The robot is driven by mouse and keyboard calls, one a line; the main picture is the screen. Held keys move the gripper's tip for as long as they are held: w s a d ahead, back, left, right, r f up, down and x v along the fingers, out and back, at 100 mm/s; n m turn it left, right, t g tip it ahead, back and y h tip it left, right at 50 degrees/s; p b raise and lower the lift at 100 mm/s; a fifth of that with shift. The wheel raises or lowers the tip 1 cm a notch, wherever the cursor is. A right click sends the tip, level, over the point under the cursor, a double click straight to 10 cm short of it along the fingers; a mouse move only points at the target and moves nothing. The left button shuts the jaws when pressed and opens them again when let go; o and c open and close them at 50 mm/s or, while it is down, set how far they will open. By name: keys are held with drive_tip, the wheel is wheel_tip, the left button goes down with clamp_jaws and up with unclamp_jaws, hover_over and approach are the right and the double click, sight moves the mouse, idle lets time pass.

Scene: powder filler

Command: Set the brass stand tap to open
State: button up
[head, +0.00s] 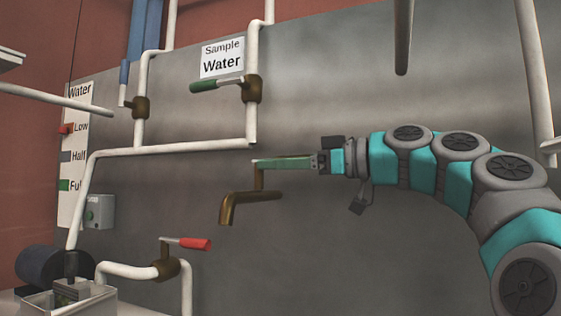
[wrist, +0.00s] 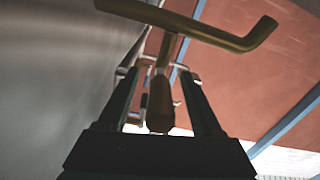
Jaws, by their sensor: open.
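The brass stand tap (head: 232,205) is on the grey wall in the middle of the head view, its spout bent down at the left. A thin stem rises from it to the level of my gripper (head: 260,164), which reaches in from the right. In the head view the lever is hard to tell apart from my fingers. In the wrist view the tap (wrist: 222,35) crosses the top, and its brown lever (wrist: 160,105) points toward the camera between the two dark fingers. My gripper (wrist: 160,75) is open around the lever, with gaps on both sides.
A red-handled valve (head: 190,243) is below left. A green-handled valve (head: 217,85) under the Sample Water sign (head: 222,58) and a blue-handled valve (head: 124,80) are above. White pipes (head: 170,149) run along the wall. A grey box (head: 98,212) is at left.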

clamp_jaws()
idle(0.3)
idle(1.0)
